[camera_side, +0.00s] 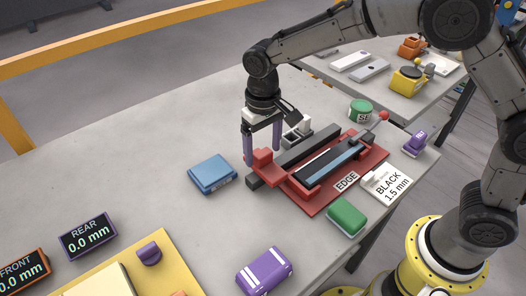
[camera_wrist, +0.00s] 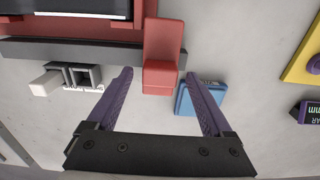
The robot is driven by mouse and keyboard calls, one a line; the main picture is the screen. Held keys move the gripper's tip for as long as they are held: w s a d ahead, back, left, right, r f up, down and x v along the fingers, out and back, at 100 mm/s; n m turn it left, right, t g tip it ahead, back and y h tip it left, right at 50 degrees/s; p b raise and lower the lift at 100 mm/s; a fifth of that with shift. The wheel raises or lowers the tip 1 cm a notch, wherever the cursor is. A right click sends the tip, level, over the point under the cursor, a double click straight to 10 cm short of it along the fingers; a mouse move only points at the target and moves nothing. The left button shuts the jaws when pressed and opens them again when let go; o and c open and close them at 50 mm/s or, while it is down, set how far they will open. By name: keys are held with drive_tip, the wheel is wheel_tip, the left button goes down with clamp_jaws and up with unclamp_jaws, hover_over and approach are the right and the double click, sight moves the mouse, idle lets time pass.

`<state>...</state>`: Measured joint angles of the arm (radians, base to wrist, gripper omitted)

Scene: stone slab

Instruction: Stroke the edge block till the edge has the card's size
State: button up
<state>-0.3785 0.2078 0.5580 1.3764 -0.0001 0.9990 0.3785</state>
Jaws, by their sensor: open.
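My gripper (camera_side: 262,157) is open, its two purple fingers pointing down at the near-left end of the red fixture. In the wrist view the fingertips (camera_wrist: 160,80) lie either side of a red block (camera_wrist: 161,40), with gaps showing; nothing is held. This red block also shows in the side view (camera_side: 261,163), partly behind a finger; I cannot tell whether it is the edge block. The red fixture (camera_side: 318,205) carries a dark bar and a blue-black strip (camera_side: 335,160). An "EDGE" label (camera_side: 346,181) lies on it. The white card (camera_side: 380,188) reads "BLACK 1.5 mm".
A blue block (camera_side: 212,173), green block (camera_side: 347,217) and purple striped block (camera_side: 264,270) stand around the fixture. Displays FRONT (camera_side: 22,272) and REAR (camera_side: 88,236) read 0.0 mm. The slab's left middle is clear.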

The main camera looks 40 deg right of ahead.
drive_tip(key=shift+f, duration=0.75)
clamp_jaws()
